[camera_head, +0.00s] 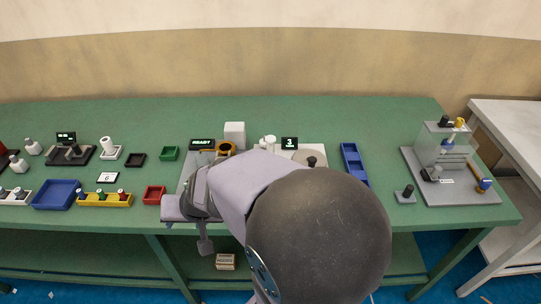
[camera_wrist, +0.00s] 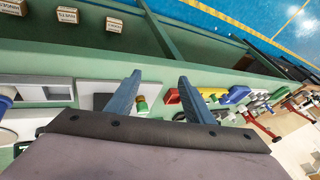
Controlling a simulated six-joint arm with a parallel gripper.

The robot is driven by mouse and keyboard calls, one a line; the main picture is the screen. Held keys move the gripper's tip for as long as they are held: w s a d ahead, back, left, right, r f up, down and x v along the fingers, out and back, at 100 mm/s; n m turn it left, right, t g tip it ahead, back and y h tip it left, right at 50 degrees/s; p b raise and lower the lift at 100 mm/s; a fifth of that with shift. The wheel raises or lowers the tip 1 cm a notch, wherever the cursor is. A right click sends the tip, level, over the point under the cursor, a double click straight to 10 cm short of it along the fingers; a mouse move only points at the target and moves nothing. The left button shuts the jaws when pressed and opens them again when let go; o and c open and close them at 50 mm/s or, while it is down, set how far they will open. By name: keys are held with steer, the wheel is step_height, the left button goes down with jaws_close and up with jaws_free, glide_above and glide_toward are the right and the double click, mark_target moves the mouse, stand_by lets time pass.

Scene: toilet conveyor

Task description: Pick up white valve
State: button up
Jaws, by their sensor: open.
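My gripper (camera_wrist: 160,76) shows in the wrist view with its two blue-grey fingers apart and nothing held between them. It hangs over the front part of the green table. A small green-topped piece with an orange part (camera_wrist: 142,104) shows between the fingers, farther down the picture. I cannot single out the white valve with certainty. Small white pieces (camera_head: 267,142) stand behind my arm, left of the display reading 3, and may include it. My arm hides much of the central station in the head view.
A red tray (camera_head: 154,195), a yellow rack (camera_head: 105,201) and a blue tray (camera_head: 55,195) stand on the left. A long blue tray (camera_head: 354,164) and a clear-sided machine (camera_head: 442,150) are on the right. Boxes (camera_wrist: 67,15) lie below the table edge.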

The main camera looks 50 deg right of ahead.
steer(key=w+d+r+m+t+h, duration=0.35)
steer(key=d+m, duration=0.25)
steer(key=d, duration=0.4)
steer(key=n+h+b, duration=0.1)
steer(key=h+b, duration=1.2)
steer(key=b, duration=0.4)
glide_toward(272, 136)
steer(key=w, duration=0.1)
steer(key=shift+g, duration=0.25)
steer(key=shift+f+p+x, duration=0.15)
steer(key=shift+p+x, duration=0.3)
steer(key=shift+x, duration=2.7)
steer(key=shift+f+p+x, duration=0.15)
steer(key=shift+p+x, duration=0.3)
steer(key=shift+x, duration=2.75)
steer(key=shift+s, duration=0.2)
jaws_close()
